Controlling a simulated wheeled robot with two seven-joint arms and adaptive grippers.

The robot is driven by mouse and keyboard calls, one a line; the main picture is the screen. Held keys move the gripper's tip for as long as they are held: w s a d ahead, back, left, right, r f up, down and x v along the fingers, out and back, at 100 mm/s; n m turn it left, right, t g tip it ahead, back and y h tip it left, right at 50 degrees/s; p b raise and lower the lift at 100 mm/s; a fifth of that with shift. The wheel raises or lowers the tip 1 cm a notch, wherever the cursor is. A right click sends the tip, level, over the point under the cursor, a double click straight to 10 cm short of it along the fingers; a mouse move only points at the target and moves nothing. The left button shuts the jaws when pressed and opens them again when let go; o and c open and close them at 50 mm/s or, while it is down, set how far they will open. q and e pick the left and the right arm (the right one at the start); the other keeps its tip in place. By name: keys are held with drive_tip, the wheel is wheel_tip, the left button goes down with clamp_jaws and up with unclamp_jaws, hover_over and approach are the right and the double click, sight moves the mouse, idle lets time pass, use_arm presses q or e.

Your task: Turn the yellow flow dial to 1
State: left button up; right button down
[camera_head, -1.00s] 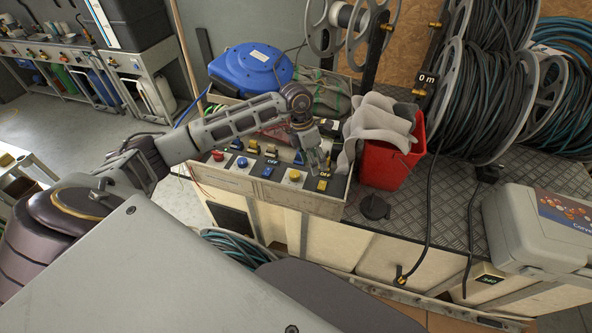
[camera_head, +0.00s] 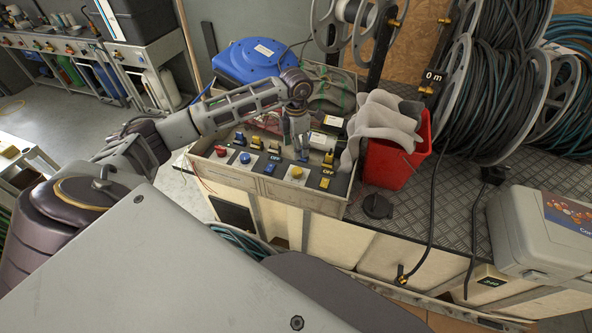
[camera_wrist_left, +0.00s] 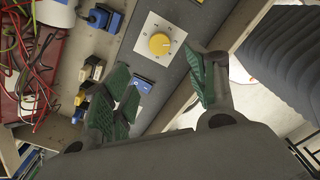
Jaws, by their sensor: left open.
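The yellow flow dial (camera_head: 296,172) sits on a pale square plate at the front of the control panel. My left gripper (camera_head: 301,152) is above the panel, just behind the dial in the head view. My right gripper is not in view.
A blue rocker switch (camera_wrist_left: 143,84) is beside the dial. A blue dial (camera_head: 245,158), a red dial (camera_head: 220,152) and several yellow and blue switches share the panel. A red bucket (camera_head: 398,165) with grey cloth stands right of it. Loose wires (camera_wrist_left: 35,75) lie at the wrist view's left.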

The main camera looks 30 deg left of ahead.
use_arm(q)
hover_over(296, 171)
wheel_tip(296, 171, down, 7)
drive_tip(key=shift+f, duration=0.15)
wheel_tip(296, 171, down, 4)
drive_tip(key=shift+p, duration=0.4)
drive_tip(key=shift+f, duration=0.8)
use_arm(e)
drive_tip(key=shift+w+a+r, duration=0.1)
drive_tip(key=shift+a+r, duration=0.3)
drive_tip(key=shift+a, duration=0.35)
use_arm(q)
drive_tip(key=shift+c, duration=0.5)
drive_tip(key=c, duration=0.9)
drive_tip(key=shift+c, duration=0.2)
drive_tip(key=shift+n, duration=0.3)
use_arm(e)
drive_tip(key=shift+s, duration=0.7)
